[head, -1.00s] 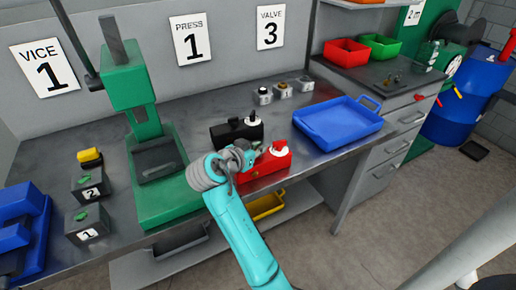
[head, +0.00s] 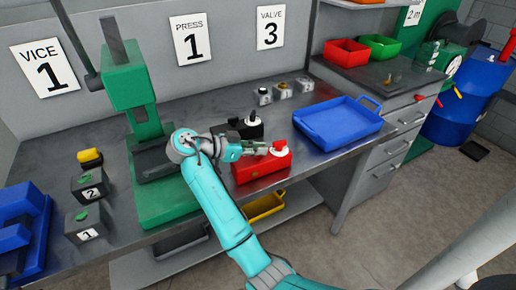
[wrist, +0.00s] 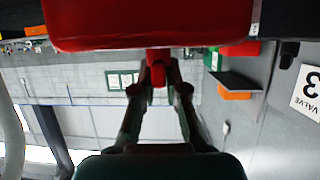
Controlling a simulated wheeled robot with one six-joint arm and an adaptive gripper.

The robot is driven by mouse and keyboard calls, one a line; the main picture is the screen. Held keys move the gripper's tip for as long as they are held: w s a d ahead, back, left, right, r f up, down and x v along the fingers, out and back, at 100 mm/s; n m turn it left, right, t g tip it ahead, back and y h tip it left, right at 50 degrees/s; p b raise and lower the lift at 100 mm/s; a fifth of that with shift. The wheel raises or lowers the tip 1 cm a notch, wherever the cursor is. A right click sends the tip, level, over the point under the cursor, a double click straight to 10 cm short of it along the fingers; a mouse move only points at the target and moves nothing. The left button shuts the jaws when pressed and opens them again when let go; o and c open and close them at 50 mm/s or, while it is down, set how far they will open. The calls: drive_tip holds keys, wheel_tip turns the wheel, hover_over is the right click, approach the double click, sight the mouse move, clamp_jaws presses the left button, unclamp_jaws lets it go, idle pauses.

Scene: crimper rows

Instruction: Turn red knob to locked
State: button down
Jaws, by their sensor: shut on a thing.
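The red box (head: 258,172) sits near the front edge of the bench, with a white round part (head: 281,151) on its right end. My gripper (head: 268,149) reaches in from the left, just over the box. In the wrist view my gripper (wrist: 158,78) has its two fingers on either side of a small red knob (wrist: 157,67), shut on it. The knob joins the red box (wrist: 150,25), which fills the top of that view. In the head view I cannot make out the knob behind the fingers, nor read any lock marking.
A black box (head: 249,131) stands close behind the red one. A blue tray (head: 338,128) lies to the right, and a green press (head: 135,85) stands to the left. Three small blocks, one of them yellow-topped (head: 282,88), sit at the back.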

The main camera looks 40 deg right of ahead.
idle(0.3)
drive_tip(key=c, duration=1.2)
unclamp_jaws()
drive_tip(key=shift+f, duration=0.1)
